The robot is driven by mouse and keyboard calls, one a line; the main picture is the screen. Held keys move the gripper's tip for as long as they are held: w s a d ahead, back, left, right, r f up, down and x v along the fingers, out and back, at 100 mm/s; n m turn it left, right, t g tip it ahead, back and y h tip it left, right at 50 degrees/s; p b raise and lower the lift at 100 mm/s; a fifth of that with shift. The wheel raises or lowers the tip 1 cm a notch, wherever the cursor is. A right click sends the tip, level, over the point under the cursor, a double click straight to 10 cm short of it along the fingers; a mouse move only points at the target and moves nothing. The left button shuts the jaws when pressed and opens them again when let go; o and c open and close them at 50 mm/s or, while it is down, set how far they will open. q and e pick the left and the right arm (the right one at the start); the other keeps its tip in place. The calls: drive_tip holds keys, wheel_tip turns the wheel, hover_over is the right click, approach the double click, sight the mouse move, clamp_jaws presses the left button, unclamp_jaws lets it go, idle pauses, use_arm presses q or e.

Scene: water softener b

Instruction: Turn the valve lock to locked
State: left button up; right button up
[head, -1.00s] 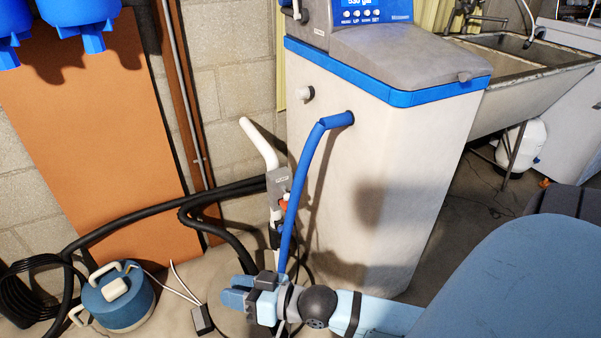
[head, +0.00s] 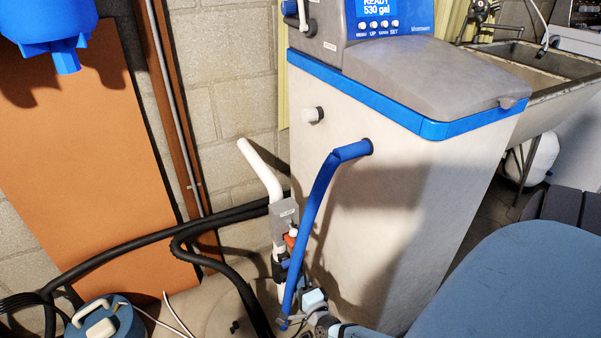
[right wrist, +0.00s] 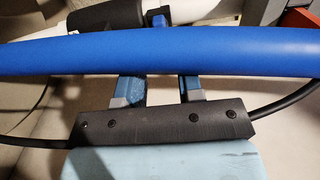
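A grey box (head: 284,214) sits on the white pipe (head: 260,168) beside the softener. An orange-red part (head: 291,241), which may be the valve lock, shows just below it; its setting is too small to read. A red piece (right wrist: 300,19) shows at the top right of the right wrist view. My right gripper (head: 303,308) is low beside the blue hose (head: 312,225), partly hidden by it. In the right wrist view its two fingers (right wrist: 160,88) are apart, with the hose (right wrist: 225,53) crossing in front of them and a small blue part (right wrist: 158,18) beyond. My left gripper is out of view.
The softener cabinet (head: 400,210) stands to the right of the pipe. Black hoses (head: 130,252) run in from the left. A blue-and-white canister (head: 105,325) is on the floor at the lower left, and a sink (head: 545,85) is behind right.

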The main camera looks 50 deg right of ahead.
sight(289, 266)
drive_tip(key=b+x, duration=0.1)
drive_tip(key=x, duration=0.5)
drive_tip(key=shift+w+b, duration=0.25)
drive_tip(key=shift+b, duration=0.05)
drive_tip(key=c, duration=0.6)
drive_tip(key=shift+o, duration=0.2)
drive_tip(key=m, duration=0.4)
drive_tip(key=shift+m, duration=0.4)
drive_tip(key=m, duration=1.2)
drive_tip(key=o, duration=0.4)
drive_tip(key=shift+m, duration=0.5)
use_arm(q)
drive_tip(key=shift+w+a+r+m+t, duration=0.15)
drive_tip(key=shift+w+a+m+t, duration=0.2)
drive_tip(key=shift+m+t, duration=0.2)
use_arm(e)
drive_tip(key=o, duration=0.4)
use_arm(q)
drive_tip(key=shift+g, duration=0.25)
use_arm(e)
drive_tip(key=shift+s, duration=0.1)
